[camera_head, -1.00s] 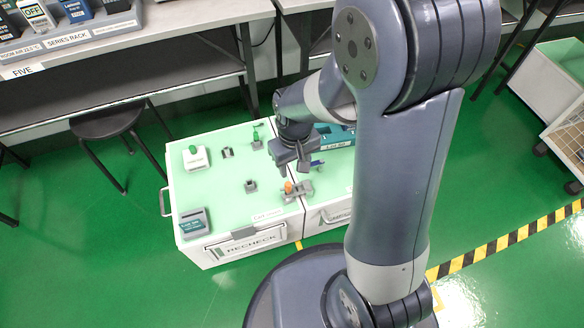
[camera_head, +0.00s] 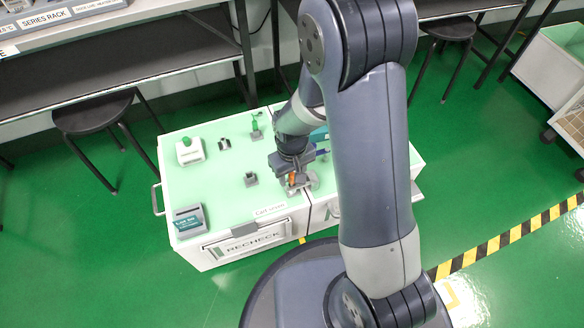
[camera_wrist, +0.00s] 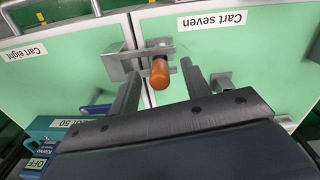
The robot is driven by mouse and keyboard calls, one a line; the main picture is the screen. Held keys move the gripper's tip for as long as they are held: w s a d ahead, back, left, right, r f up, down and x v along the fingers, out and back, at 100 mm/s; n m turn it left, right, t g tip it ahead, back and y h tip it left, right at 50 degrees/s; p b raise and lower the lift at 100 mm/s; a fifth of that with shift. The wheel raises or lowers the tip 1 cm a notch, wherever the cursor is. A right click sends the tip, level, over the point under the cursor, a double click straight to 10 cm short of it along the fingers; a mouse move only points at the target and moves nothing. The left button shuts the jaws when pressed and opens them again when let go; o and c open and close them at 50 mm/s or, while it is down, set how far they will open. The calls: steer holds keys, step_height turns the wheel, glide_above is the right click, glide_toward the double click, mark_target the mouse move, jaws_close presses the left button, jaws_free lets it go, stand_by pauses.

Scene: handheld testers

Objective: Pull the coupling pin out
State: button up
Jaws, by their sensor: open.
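The coupling pin has an orange grip (camera_wrist: 160,74) and stands in a grey metal coupling (camera_wrist: 150,52) across the seam between two carts. In the head view the orange grip (camera_head: 292,178) shows partly behind my gripper. My gripper (camera_wrist: 161,82) is open, its two fingers on either side of the orange grip. I see a gap between each finger and the grip, so it is not held. In the head view my gripper (camera_head: 291,170) is over the coupling. The pin's lower part is hidden in the coupling.
Cart seven (camera_head: 222,215) has a green top with a tester (camera_head: 189,220), a white device with a green knob (camera_head: 189,150) and small grey brackets. A teal tester (camera_wrist: 48,139) lies on cart eight (camera_wrist: 70,75). Stools and a bench stand behind.

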steer(key=shift+f, duration=0.55)
jaws_close()
stand_by(0.5)
